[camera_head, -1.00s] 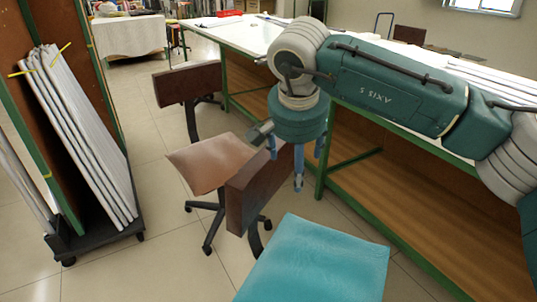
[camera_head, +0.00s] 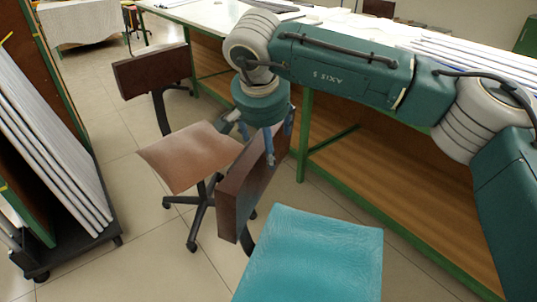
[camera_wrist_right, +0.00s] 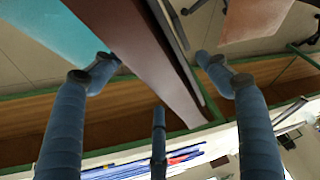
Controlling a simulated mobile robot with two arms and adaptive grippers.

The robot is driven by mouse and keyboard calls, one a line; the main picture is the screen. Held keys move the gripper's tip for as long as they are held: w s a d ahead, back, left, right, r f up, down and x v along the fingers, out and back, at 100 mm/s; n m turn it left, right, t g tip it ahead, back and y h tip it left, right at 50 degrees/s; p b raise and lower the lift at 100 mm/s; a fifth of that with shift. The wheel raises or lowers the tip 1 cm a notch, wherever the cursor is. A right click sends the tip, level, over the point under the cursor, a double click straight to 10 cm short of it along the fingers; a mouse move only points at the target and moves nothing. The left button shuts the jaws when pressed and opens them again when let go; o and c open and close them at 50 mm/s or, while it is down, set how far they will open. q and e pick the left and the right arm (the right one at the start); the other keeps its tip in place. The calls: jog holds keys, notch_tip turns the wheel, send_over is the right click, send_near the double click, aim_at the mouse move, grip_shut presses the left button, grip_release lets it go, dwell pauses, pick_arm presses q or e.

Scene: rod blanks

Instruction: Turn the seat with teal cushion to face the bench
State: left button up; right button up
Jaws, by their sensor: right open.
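The seat with the teal cushion (camera_head: 315,255) is at the bottom of the head view. Its dark brown backrest (camera_head: 237,194) stands at the cushion's upper left, so the seat faces the lower right, roughly along the bench. The bench (camera_head: 400,190), with green frame and wood panels, runs along the right. My right gripper (camera_head: 280,146) is open at the backrest's far end. In the right wrist view its blue fingers (camera_wrist_right: 155,62) lie either side of the backrest (camera_wrist_right: 135,45); contact is unclear. The teal cushion (camera_wrist_right: 60,35) shows at upper left there. My left gripper is out of view.
A chair with a pinkish-tan cushion (camera_head: 188,155) and brown backrest (camera_head: 152,70) stands close behind the teal seat. A wheeled rack of white panels (camera_head: 45,140) is at the left. Open tiled floor (camera_head: 130,235) lies between the rack and the chairs.

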jog(key=x, duration=0.7)
jog(key=shift+w, duration=0.1)
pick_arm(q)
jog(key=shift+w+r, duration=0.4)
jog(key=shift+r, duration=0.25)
